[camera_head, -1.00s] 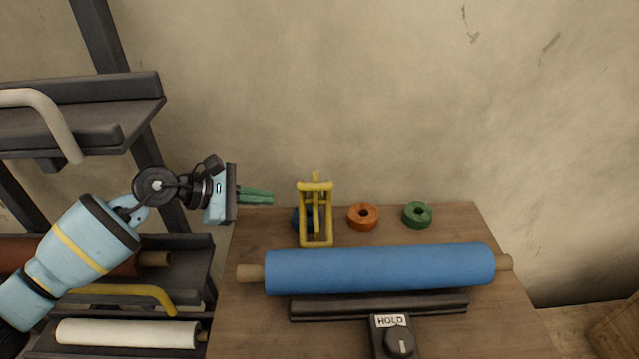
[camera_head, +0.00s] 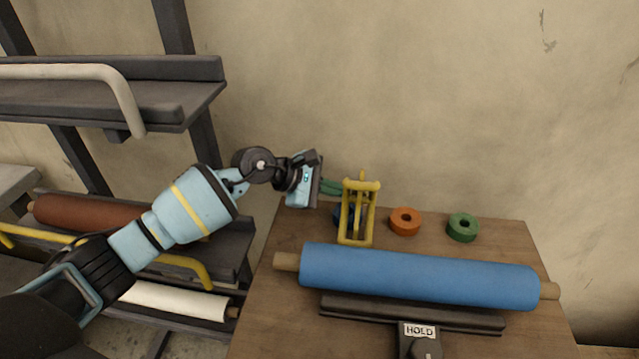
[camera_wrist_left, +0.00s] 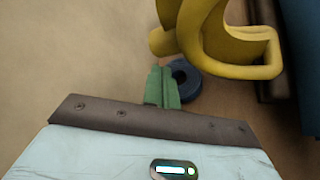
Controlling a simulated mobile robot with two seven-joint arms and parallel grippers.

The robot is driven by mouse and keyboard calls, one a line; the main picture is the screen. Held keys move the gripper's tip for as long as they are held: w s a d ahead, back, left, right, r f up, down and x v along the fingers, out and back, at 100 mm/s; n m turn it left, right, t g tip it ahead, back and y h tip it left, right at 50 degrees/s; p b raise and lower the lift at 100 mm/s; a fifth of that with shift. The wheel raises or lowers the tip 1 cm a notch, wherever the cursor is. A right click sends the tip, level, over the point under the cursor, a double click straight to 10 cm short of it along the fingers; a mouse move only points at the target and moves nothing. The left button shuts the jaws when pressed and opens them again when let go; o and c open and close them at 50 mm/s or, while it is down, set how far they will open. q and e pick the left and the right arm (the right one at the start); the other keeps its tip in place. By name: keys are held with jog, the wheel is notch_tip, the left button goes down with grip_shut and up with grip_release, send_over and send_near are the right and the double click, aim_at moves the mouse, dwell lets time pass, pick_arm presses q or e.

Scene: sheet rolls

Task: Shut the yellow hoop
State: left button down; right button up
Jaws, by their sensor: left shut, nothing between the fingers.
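Two yellow things are hoop-like. A yellow upright frame (camera_head: 362,185) stands at the back left of the table and shows large in the left wrist view (camera_wrist_left: 238,62). A yellow bent bar (camera_head: 190,266) runs along the lower rack shelf. My left gripper (camera_head: 334,187), with green fingers, is shut and empty at the upright frame's left side. In the wrist view its fingers (camera_wrist_left: 161,75) lie below and left of the frame. I cannot tell whether they touch it. My right gripper is out of view.
A blue ring (camera_wrist_left: 188,90) lies by the frame, with orange (camera_head: 405,222) and green (camera_head: 463,227) rings to its right. A blue roll (camera_head: 420,275) lies across the table, behind a HOLD label (camera_head: 419,330). A white bent bar (camera_head: 118,85) is on the upper shelf.

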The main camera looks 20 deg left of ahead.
pick_arm(q)
jog(key=shift+x, duration=1.15)
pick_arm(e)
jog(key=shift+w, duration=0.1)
pick_arm(q)
jog(key=shift+a+r, duration=0.1)
jog(key=shift+a, duration=0.05)
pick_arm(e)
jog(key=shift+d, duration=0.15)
pick_arm(q)
jog(key=shift+s+r+b, duration=0.1)
jog(key=shift+r+b, duration=0.15)
jog(key=shift+b, duration=0.1)
jog(key=shift+r+t, duration=0.1)
jog(key=shift+t, duration=0.2)
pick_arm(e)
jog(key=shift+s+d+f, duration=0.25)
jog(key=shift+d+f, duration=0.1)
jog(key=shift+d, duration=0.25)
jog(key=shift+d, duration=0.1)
